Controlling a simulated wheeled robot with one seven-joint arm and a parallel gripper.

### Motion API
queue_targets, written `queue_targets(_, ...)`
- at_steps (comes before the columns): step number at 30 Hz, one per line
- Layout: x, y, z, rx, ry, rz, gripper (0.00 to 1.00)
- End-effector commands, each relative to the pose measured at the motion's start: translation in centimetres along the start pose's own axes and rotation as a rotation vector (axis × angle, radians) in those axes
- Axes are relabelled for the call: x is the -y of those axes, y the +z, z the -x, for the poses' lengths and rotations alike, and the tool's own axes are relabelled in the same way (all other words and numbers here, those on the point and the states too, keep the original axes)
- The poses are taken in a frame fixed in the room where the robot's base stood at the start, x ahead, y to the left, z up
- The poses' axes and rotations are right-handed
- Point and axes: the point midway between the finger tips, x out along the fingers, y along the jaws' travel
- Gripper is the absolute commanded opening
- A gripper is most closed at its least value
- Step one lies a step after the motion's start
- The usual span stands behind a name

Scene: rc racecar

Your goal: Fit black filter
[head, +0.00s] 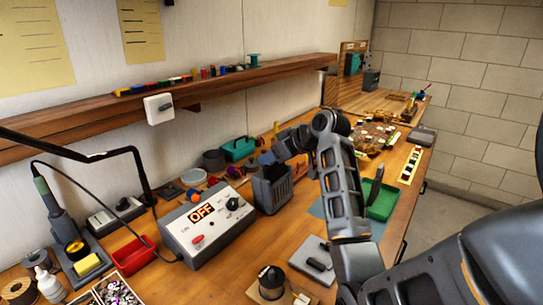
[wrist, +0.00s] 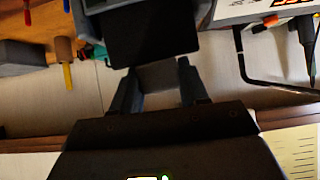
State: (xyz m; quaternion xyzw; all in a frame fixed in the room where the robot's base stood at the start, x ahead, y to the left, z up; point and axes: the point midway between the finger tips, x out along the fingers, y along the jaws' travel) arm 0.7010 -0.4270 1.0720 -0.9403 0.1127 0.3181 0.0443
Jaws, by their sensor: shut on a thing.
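The black filter shows as a dark flat slab (wrist: 150,38) in the wrist view. My gripper (wrist: 157,80) is shut on its near edge, with one finger on each side. The slab lies against or inside a grey housing (wrist: 205,12), and I cannot tell how deep it sits. In the head view, the dark grey box-shaped housing (head: 272,192) with a slotted side stands on the bench. My gripper (head: 282,150) is just above its top, and the filter is mostly hidden there.
A grey control unit reading OFF (head: 208,228) stands just left of the housing. A wooden shelf (head: 215,85) runs along the wall behind. A green tray (head: 382,200) lies to the right, beyond my arm. A soldering iron stand (head: 78,255) and red tray (head: 133,256) are at left.

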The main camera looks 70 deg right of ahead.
Motion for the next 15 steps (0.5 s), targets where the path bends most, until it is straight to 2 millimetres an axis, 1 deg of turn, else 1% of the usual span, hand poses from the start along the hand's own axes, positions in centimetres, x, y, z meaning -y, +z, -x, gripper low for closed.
queue_targets(7,0.06,0.29,-0.23,0.001,-0.002,0.001,0.0)
queue_targets(8,0.06,0.23,-0.19,0.001,-0.002,0.001,0.47)
queue_targets(15,0.08,0.18,-0.18,0.0,-0.002,0.001,0.7)
